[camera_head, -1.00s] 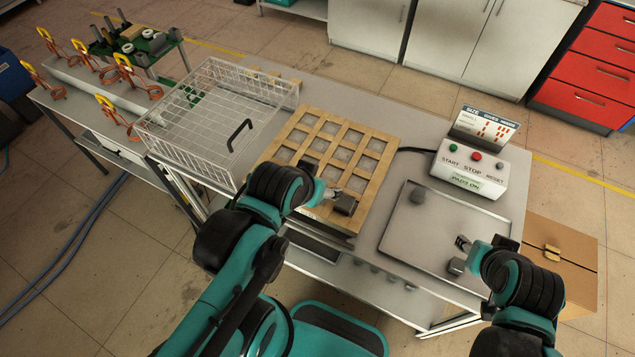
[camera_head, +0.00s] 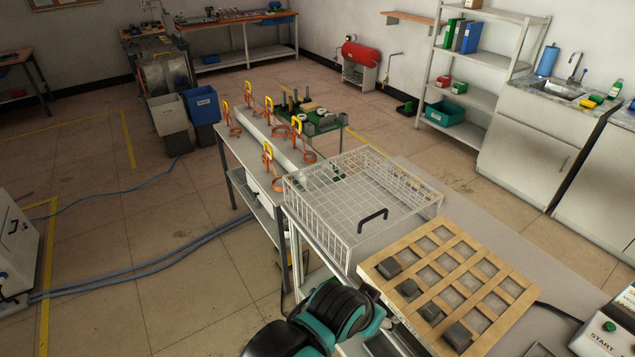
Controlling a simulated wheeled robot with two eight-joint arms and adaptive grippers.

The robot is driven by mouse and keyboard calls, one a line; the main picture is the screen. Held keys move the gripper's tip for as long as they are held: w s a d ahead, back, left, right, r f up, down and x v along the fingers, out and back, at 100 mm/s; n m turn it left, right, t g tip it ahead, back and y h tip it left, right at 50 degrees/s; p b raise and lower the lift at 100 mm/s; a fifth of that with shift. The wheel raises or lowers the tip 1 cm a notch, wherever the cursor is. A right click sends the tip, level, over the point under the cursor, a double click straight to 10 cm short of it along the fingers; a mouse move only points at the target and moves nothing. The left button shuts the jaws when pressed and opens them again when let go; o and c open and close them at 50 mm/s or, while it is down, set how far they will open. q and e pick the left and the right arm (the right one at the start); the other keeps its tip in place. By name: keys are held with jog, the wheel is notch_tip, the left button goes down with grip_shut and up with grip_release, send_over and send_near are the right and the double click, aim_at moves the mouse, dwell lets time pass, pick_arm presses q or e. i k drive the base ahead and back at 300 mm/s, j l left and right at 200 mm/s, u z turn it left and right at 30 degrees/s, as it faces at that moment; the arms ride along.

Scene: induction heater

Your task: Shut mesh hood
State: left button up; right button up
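The mesh hood (camera_head: 312,213) is a white wire cage with a black handle (camera_head: 373,215) on its near side. It sits at the left end of the grey bench, behind and left of the wooden grid tray (camera_head: 488,268). I cannot tell for sure from this angle whether it is fully down. My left gripper (camera_head: 372,294) is low in the view, in front of the hood and beside the tray's left corner. It is apart from the handle, and its fingers are mostly hidden by my own arm. My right gripper is out of view.
Several grey blocks (camera_head: 431,313) sit along the tray's near-left edge. Orange coils with yellow tags (camera_head: 268,152) stand on the side table left of the hood. A control box (camera_head: 610,327) is at the lower right. Floor left of the bench is open, with blue hoses (camera_head: 140,284).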

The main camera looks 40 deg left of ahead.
aim_at(385, 212)
jog(key=k+j+u, duration=0.1)
jog(key=u, duration=0.4)
jog(key=k+j+u, duration=0.2)
jog(key=u, duration=0.3)
jog(key=i+j, duration=1)
jog(key=i+j+u, duration=0.15)
jog(key=i+j, duration=0.85)
jog(key=i, duration=0.1)
